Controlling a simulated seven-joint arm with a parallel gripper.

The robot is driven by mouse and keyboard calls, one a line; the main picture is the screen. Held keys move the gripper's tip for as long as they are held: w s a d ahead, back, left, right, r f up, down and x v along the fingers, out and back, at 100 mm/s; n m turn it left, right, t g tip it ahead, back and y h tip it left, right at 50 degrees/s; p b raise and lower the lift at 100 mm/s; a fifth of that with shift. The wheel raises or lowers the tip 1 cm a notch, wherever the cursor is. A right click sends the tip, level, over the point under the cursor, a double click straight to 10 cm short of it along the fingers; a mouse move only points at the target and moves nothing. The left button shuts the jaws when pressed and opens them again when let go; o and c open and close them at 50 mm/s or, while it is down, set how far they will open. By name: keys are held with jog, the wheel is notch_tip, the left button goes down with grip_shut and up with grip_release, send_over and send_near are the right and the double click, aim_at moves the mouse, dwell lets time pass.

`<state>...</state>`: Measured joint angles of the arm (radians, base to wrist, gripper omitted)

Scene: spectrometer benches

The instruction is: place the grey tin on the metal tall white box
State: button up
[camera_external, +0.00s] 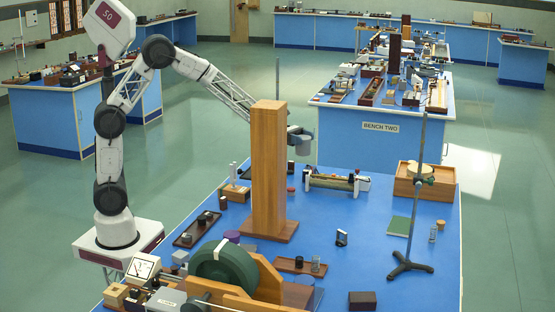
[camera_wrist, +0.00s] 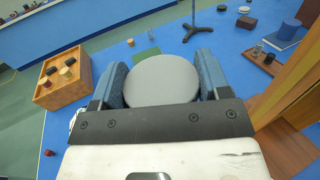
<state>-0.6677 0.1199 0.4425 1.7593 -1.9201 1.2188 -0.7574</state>
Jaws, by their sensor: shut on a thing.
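My gripper (camera_external: 300,134) is beside the right face of the tall wooden column, high above the blue bench top. It is shut on the grey tin (camera_external: 304,148). In the wrist view the tin (camera_wrist: 162,80) shows as a round, smooth grey top between the two blue fingers of my gripper (camera_wrist: 163,72). The tin is clear of the bench. I cannot pick out a metal tall white box for certain in either view; the column hides part of the bench.
The wooden column (camera_external: 268,165) stands close left of my gripper; it is at the right in the wrist view (camera_wrist: 300,85). A wooden box (camera_external: 425,187) and a stand with a rod (camera_external: 410,264) are at the right. Bare blue bench lies around the green pad (camera_external: 399,226).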

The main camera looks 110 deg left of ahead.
jog(key=s+d+m+g+h, duration=0.1)
jog(key=s+d+h, duration=0.1)
jog(key=s, duration=0.6)
jog(key=s+d+m+g+h, duration=0.1)
jog(key=s+d+m, duration=0.15)
jog(key=s, duration=0.55)
jog(key=shift+n+h, duration=0.3)
jog(key=shift+n, duration=0.05)
jog(key=shift+d+f, duration=0.15)
jog(key=shift+f, duration=0.95)
jog(key=shift+d+f, duration=0.1)
jog(key=shift+f, duration=0.95)
jog(key=shift+f, duration=2)
jog(key=shift+f, duration=0.1)
jog(key=shift+f, duration=1.9)
jog(key=shift+f, duration=0.2)
